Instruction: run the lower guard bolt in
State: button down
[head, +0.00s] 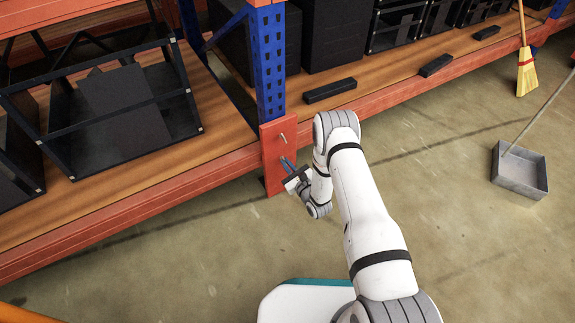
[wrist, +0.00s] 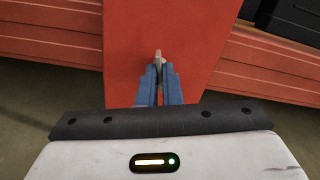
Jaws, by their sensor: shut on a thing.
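The orange-red guard plate (head: 275,180) stands at the foot of the blue rack upright. The upper bolt (head: 283,138) sticks out of the plate in the head view. My gripper (head: 285,160) is lower on the plate, with its blue fingers pointing at the plate's face. In the wrist view my gripper (wrist: 158,72) is shut on the lower guard bolt (wrist: 158,56), a small pale pin between the fingertips. The plate (wrist: 190,40) fills the area behind it. The bolt's far end and its depth in the plate cannot be told.
An orange rack beam (head: 130,210) runs along both sides of the upright. Black crates (head: 110,95) and dark bars (head: 330,90) are on the wooden shelf. A broom (head: 526,70) and a grey dustpan (head: 520,170) stand at right. The floor in front is clear.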

jog(key=shift+d, duration=0.15)
jog(key=c, duration=1.6)
grip_release()
jog(key=p+v, duration=0.3)
jog(key=v, duration=0.4)
jog(key=shift+s+d, duration=0.15)
jog(key=shift+s, duration=0.2)
